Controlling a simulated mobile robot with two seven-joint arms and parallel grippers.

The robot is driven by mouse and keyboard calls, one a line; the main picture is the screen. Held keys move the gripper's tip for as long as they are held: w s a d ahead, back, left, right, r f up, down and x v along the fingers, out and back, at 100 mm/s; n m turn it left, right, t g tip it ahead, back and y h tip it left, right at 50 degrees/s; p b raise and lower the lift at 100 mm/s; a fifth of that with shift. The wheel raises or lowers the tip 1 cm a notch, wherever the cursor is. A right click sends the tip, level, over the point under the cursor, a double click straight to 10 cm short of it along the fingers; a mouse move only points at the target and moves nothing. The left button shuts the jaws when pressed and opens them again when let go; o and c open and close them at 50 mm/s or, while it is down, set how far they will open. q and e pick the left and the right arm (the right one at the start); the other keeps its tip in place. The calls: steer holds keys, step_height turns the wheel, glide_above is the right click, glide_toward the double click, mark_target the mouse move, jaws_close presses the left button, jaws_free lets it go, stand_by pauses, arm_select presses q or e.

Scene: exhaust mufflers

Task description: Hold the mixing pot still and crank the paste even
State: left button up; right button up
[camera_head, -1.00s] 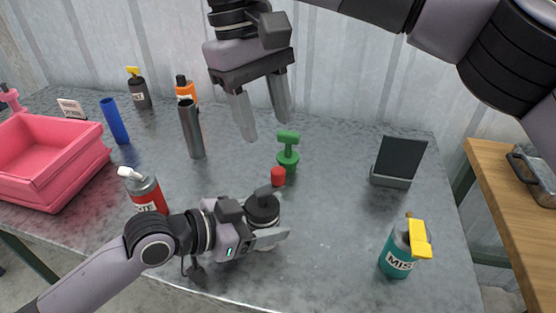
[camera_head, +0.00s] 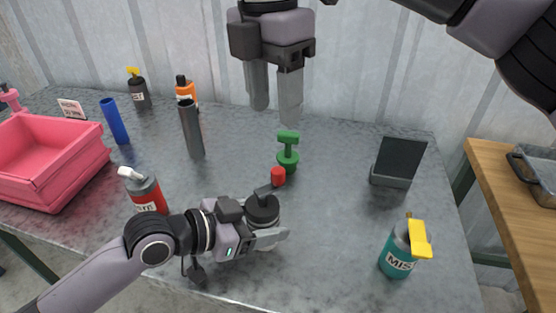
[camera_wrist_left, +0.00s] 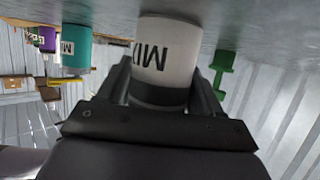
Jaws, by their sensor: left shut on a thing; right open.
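The mixing pot (camera_head: 262,210) stands on the grey bench with a dark lid and a crank arm ending in a red knob (camera_head: 278,176). In the left wrist view, the pot (camera_wrist_left: 166,50) is white with dark lettering and a dark band. My left gripper (camera_head: 268,238) is shut on the pot from its left side, with a finger on either side of it. My right gripper (camera_head: 274,112) is open and empty, pointing down, above and behind the red knob. The paste inside is hidden by the lid.
A green T-handled object (camera_head: 288,153) stands just behind the knob. A teal spray bottle (camera_head: 398,256) and a dark panel on a stand (camera_head: 398,162) are to the right. A red bottle (camera_head: 146,190), a dark cylinder (camera_head: 192,130) and a pink bin (camera_head: 48,165) are left.

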mark_target(278, 170)
steer(key=f+n, duration=0.2)
steer(key=f, duration=0.1)
steer(key=f+n, duration=0.2)
steer(key=f, duration=0.2)
steer(key=f+n, duration=0.2)
steer(key=f, duration=0.2)
steer(key=shift+s+d+n+y, duration=0.1)
steer(key=shift+d+n+y, duration=0.2)
steer(key=shift+c, duration=0.3)
jaws_close()
